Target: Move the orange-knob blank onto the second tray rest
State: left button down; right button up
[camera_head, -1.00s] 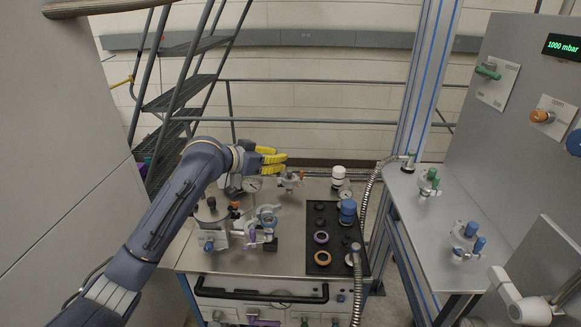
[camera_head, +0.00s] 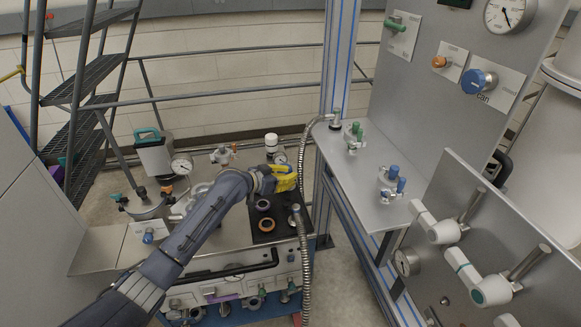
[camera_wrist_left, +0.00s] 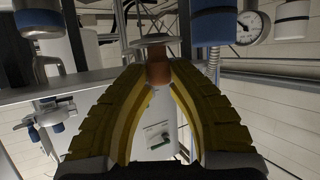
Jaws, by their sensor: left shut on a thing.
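My left gripper (camera_head: 286,178) has yellow fingers and hangs over the far part of the black tray mat (camera_head: 286,229) on the cart. In the left wrist view its fingertips (camera_wrist_left: 158,72) are shut on the orange-knob blank (camera_wrist_left: 157,50), whose orange-brown knob sits between them with a pale metal disc beyond. In the head view the fingers hide the blank. On the mat a purple ring (camera_head: 263,205) and an orange-brown ring (camera_head: 266,225) show. I cannot tell which spot is the second tray rest. My right gripper is out of view.
A ribbed hose (camera_head: 305,250) runs close right of the mat. A white-capped canister (camera_head: 271,142) and a gauge stand behind the gripper. A metal shelf (camera_head: 372,205) at the right holds green-knobbed (camera_head: 353,138) and blue-knobbed (camera_head: 391,184) fittings. Several fittings crowd the cart's left side.

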pick_arm(q)
jog(key=shift+d+f, duration=0.3)
jog(key=shift+f, duration=3)
jog(key=shift+f, duration=0.65)
jog(key=c, duration=1.2)
grip_release()
jog(key=shift+a, duration=0.1)
jog(key=v, duration=0.7)
notch_tip(320, 180, up, 7)
